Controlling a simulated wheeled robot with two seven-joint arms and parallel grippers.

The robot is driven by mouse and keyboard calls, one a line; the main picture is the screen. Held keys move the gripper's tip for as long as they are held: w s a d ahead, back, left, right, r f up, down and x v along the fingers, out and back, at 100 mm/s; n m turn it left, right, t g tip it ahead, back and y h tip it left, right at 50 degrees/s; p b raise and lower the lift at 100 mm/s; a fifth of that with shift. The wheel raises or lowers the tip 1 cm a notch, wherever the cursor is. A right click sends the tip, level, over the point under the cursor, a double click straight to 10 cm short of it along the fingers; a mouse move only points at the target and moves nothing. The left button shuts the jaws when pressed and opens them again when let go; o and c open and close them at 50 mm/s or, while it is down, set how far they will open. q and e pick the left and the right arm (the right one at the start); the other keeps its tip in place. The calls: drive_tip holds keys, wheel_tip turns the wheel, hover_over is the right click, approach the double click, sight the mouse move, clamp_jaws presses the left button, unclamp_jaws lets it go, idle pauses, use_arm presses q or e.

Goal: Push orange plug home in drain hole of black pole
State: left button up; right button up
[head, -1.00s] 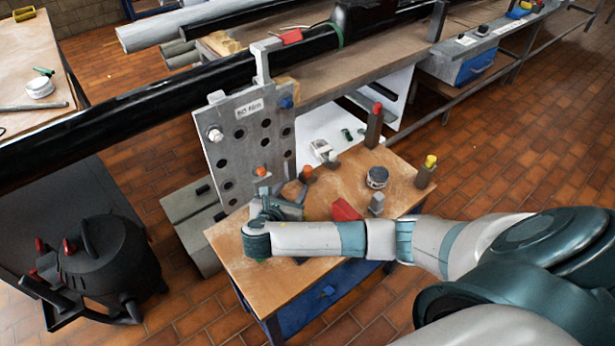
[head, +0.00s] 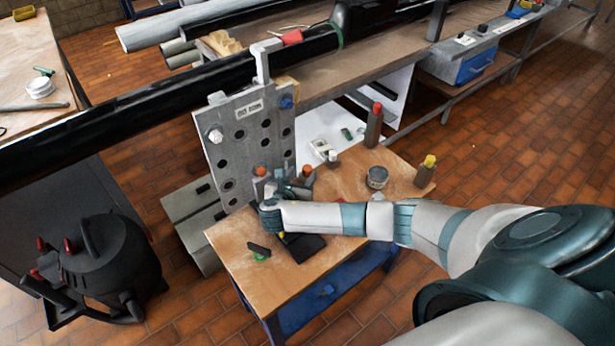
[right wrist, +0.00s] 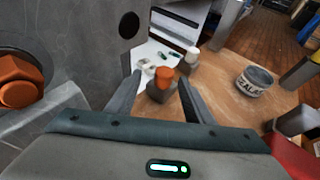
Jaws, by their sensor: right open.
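The black pole (head: 130,107) runs across the upper left of the head view. Its drain hole cannot be made out. An orange plug (head: 307,171) stands upright in a small grey block on the wooden table. In the right wrist view the orange plug (right wrist: 164,76) shows between and beyond my fingers. My right gripper (head: 293,187) is open and empty, low over the table just short of that block. Its two fingers (right wrist: 160,78) are spread in the right wrist view. My left gripper is not in view.
A grey flange plate (head: 250,145) stands left of my gripper, with an orange hex-headed piece (right wrist: 20,82) on it close by. Blocks with red (head: 377,108), white (head: 332,155) and yellow (head: 430,160) tops and a tin (head: 377,177) stand on the table (head: 235,245).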

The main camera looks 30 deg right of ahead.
sight(307, 169)
drive_tip(key=shift+w+d, duration=0.2)
drive_tip(key=shift+d, duration=0.25)
drive_tip(key=x, duration=0.3)
drive_tip(key=shift+s+d+p, duration=0.2)
drive_tip(key=shift+p, duration=0.2)
drive_tip(key=shift+w+d+f, duration=0.25)
drive_tip(key=shift+w+d, duration=0.15)
drive_tip(key=shift+d, duration=0.05)
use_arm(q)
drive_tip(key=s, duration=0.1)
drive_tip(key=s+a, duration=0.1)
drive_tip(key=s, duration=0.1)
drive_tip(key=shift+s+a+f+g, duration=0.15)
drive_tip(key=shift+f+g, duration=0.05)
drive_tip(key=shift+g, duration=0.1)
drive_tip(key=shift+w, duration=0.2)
use_arm(e)
drive_tip(key=c, duration=1.1)
